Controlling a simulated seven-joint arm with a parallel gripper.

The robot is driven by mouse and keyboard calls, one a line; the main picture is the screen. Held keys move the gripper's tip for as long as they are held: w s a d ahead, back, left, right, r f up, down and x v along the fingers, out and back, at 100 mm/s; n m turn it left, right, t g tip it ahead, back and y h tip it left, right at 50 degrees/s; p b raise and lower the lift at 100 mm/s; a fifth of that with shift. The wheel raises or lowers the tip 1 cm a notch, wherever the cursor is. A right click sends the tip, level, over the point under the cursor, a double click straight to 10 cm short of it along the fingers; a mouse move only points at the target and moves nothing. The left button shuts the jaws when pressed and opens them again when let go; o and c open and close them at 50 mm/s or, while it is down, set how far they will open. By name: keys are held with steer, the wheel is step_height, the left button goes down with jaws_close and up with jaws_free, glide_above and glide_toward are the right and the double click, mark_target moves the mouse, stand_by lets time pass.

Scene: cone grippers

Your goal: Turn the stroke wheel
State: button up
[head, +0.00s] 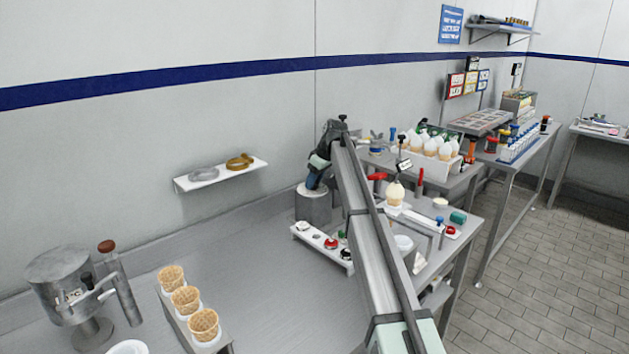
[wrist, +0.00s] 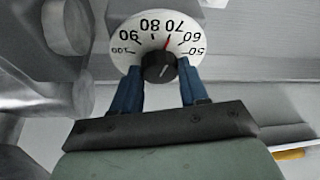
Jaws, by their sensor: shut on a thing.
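In the wrist view, a round white dial (wrist: 118,25) carries numbers from 50 to 100. A dark round knob, the stroke wheel (wrist: 157,68), sits at its lower middle. A red pointer (wrist: 167,42) points close to 70. My gripper (wrist: 158,78) has its two blue fingers on either side of the wheel and is shut on it.
A wall shelf (head: 250,165) with two rings is left of my gripper. A white rack (head: 305,237) with red and dark parts stands just in front of the cylinder. Several cones (head: 186,299) and a metal machine (head: 62,285) are at front left. The bench between is clear.

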steer(key=m+t, duration=0.1)
steer(key=m, duration=0.2)
steer(key=shift+s+a+h, duration=0.1)
steer(key=shift+h, duration=0.2)
steer(key=shift+m+t+h, duration=0.4)
steer(key=shift+m, duration=1)
steer(key=o, duration=1)
steer(key=shift+o, duration=0.2)
steer(key=shift+r, duration=0.1)
steer(key=v, duration=1.3)
steer(key=shift+r, duration=0.35)
steer(key=shift+s, duration=0.1)
